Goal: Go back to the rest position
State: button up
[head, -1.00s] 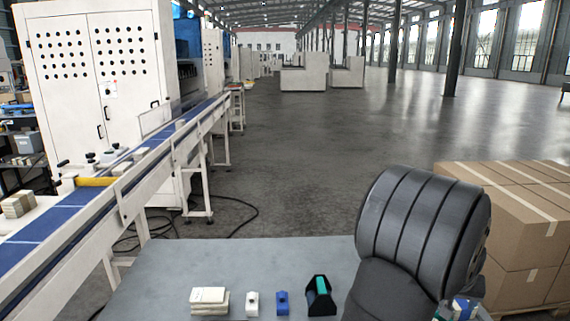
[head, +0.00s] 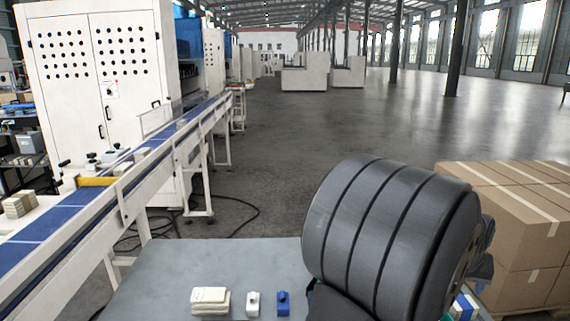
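My gripper is not in view. A large dark grey ribbed part of my arm fills the lower right of the head view, over the right part of the grey table (head: 180,270). The arm hides what lies behind it there.
On the table stand a stack of cream pads (head: 210,300), a small white item (head: 253,303) and a small blue item (head: 283,302). Cardboard boxes (head: 525,240) are stacked at right. A conveyor (head: 110,200) with a blue belt runs along the left. Open floor lies beyond the table.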

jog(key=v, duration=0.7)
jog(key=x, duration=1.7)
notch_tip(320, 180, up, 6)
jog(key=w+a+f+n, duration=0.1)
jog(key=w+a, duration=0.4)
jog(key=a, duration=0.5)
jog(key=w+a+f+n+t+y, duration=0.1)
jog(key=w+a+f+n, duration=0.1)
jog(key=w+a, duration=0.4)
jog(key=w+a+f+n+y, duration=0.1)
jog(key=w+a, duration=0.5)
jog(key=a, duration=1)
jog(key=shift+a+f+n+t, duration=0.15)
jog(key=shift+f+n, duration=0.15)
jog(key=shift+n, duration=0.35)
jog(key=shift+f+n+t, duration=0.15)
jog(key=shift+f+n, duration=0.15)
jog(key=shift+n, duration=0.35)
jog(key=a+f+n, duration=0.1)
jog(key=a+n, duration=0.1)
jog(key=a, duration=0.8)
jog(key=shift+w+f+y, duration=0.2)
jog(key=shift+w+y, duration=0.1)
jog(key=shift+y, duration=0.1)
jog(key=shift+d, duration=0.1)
